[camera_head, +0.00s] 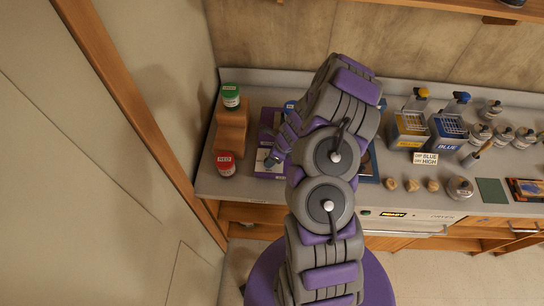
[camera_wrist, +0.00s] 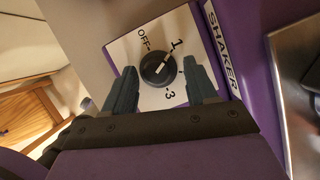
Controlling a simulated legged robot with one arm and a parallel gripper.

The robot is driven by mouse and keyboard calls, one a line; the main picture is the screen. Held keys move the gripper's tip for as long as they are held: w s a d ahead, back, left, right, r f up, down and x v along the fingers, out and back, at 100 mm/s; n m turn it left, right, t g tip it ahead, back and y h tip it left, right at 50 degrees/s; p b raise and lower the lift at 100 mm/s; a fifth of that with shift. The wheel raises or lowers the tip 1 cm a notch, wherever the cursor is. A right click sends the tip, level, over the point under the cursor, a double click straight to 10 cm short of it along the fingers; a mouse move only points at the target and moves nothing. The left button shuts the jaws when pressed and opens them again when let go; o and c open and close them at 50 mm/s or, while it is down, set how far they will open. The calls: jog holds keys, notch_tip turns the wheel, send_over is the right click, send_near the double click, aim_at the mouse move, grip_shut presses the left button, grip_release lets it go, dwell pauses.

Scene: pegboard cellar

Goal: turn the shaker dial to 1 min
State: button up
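The shaker dial (camera_wrist: 156,68) is a round black knob on a white plate (camera_wrist: 124,50) marked OFF, 1 and 3. Its white pointer line slants up and right, roughly toward the 1; the exact alignment is hard to tell. The purple shaker body (camera_wrist: 252,80) carries a SHAKER label. My gripper (camera_wrist: 160,72) is open, with one dark finger on each side of the dial and no clear contact. The mark between 1 and 3 is partly hidden by the right finger. In the head view my gripper (camera_head: 274,154) is over the purple shaker (camera_head: 267,119), which my arm partly covers.
A wooden stand (camera_head: 231,132) with a green-capped jar (camera_head: 231,95) and a red-capped jar (camera_head: 226,163) are left of the shaker. Yellow and blue racks (camera_head: 447,131) and several bottles stand at right. A metal surface (camera_wrist: 298,80) is beside the shaker.

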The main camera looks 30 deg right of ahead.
jog(key=shift+s+r, duration=0.1)
jog(key=shift+r, duration=0.05)
jog(key=v, duration=1.7)
jog(key=shift+d+p, duration=0.15)
jog(key=shift+p, duration=0.3)
